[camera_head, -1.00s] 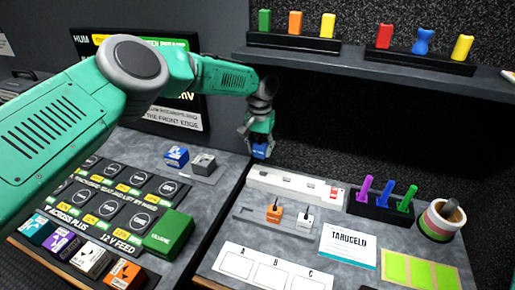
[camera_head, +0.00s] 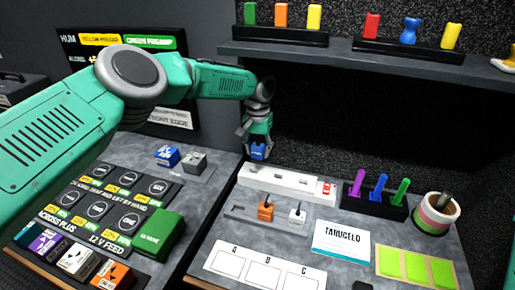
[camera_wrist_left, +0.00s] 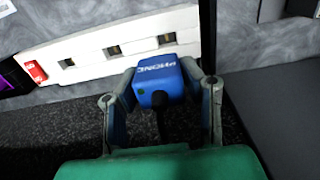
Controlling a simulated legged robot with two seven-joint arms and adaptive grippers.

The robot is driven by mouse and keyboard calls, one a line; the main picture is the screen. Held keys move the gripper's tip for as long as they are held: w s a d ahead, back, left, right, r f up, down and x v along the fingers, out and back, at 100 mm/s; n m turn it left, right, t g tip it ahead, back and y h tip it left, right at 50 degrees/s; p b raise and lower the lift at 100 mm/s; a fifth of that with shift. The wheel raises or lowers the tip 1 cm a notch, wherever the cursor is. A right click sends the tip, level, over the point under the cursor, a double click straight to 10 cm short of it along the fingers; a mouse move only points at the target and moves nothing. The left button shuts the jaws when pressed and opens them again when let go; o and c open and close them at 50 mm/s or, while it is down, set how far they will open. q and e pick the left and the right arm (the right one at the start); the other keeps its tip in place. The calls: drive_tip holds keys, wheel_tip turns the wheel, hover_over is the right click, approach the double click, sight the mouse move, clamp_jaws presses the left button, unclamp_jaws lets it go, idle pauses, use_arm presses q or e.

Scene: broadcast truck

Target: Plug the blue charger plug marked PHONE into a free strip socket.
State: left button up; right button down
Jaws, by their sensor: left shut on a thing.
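The blue charger plug (camera_wrist_left: 160,80) marked PHONE is held between the fingers of my left gripper (camera_wrist_left: 160,92) in the left wrist view. In the head view the plug (camera_head: 258,152) hangs in my left gripper (camera_head: 257,146), near the left end of the white power strip (camera_head: 285,183). The strip also shows in the left wrist view (camera_wrist_left: 90,62), with several dark sockets and a red switch at one end. Its visible sockets look empty. I cannot tell whether the plug touches the strip. My right gripper is not in view.
An orange plug (camera_head: 265,211) and a white plug (camera_head: 297,214) stand in a grey holder in front of the strip. A black rack (camera_head: 374,203) with coloured pegs stands right of it. A shelf (camera_head: 330,53) overhangs behind. A blue block (camera_head: 167,155) is at left.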

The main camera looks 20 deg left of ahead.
sight(254, 157)
use_arm(q)
drive_tip(key=shift+a+f, duration=0.1)
drive_tip(key=shift+f, duration=0.55)
drive_tip(key=shift+s+a+f+b, duration=0.1)
drive_tip(key=shift+a+f+b, duration=0.05)
drive_tip(key=shift+f+b, duration=0.25)
drive_tip(key=shift+a+f, duration=0.25)
drive_tip(key=shift+f, duration=0.05)
drive_tip(key=shift+a+f+b, duration=0.3)
drive_tip(key=shift+a, duration=0.15)
drive_tip(key=shift+d+r, duration=0.15)
drive_tip(key=shift+d, duration=0.55)
drive_tip(key=shift+s+a+p, duration=0.2)
drive_tip(key=shift+a+p, duration=0.15)
drive_tip(key=shift+a, duration=0.5)
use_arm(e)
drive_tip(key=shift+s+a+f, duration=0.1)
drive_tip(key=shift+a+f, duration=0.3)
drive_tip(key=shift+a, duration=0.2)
use_arm(q)
drive_tip(key=shift+d, duration=0.15)
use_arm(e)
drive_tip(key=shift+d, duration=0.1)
use_arm(q)
drive_tip(key=shift+d, duration=0.3)
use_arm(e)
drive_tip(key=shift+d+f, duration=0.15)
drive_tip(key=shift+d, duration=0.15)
